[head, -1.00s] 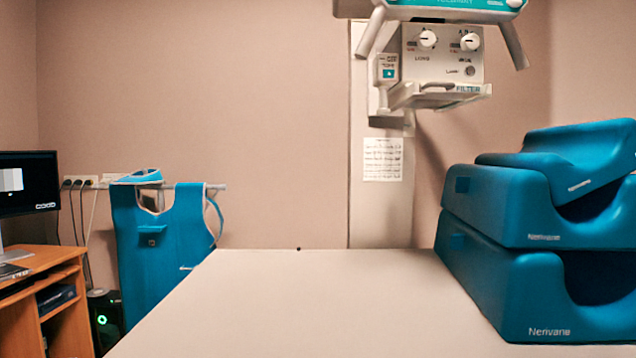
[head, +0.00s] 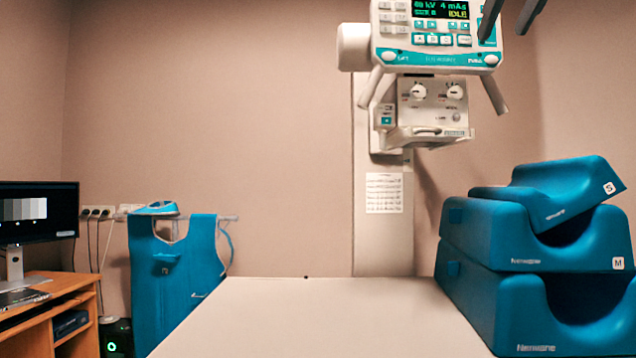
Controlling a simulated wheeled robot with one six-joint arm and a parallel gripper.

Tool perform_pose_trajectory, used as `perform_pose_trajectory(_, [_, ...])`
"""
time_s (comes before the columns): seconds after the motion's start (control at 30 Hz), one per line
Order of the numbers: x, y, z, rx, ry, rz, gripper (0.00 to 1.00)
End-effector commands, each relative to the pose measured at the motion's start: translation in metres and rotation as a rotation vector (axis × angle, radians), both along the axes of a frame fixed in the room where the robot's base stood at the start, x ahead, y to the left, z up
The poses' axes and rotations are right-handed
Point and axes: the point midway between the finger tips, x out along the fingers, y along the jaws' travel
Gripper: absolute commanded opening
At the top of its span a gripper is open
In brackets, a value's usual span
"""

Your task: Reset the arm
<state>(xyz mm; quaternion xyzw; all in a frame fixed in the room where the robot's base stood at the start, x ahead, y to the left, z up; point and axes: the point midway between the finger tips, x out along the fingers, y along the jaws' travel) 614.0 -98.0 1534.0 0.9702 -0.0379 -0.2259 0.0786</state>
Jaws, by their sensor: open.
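My gripper (head: 504,33) shows at the top right edge of the head view as two dark fingers pointing down and left. The fingers are apart and nothing is between them. They overlap the right part of the X-ray control panel (head: 425,57) in the picture; I cannot tell how far in front of it they are. The rest of my arm is out of view above.
A bare pale table (head: 300,320) fills the lower middle. Blue foam supports (head: 530,235) are stacked at its right. A blue apron (head: 175,275) hangs on a rail at left. A monitor (head: 38,213) stands on a wooden desk (head: 60,310) at far left.

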Motion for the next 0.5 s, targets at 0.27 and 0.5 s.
perform_pose_trajectory(0.27, [0.014, 0.002, -0.031, 0.008, 0.054, 0.005, 0.47])
perform_pose_trajectory(0.5, [0.028, 0.005, -0.092, 0.023, 0.138, 0.011, 0.47])
